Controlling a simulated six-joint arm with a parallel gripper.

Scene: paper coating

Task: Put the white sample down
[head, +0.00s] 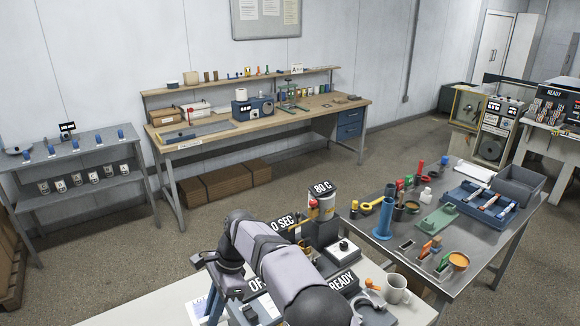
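My arm reaches across the bench in the foreground, and its wrist bends down at the left. My gripper (212,278) is small and partly hidden there, above the white bench top (150,308). I cannot make out its fingers or whether anything is between them. A white panel with blue lettering (199,311) lies just below the wrist, partly cut off by the frame edge. I cannot pick out the white sample with certainty; the arm covers part of the bench.
A device marked 80 C (321,206), a READY sign (344,281) and a white mug (397,289) crowd the bench beside my arm. A grey table (487,248) with a blue cylinder (383,218) and tools stands right. Bare bench top shows at front left.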

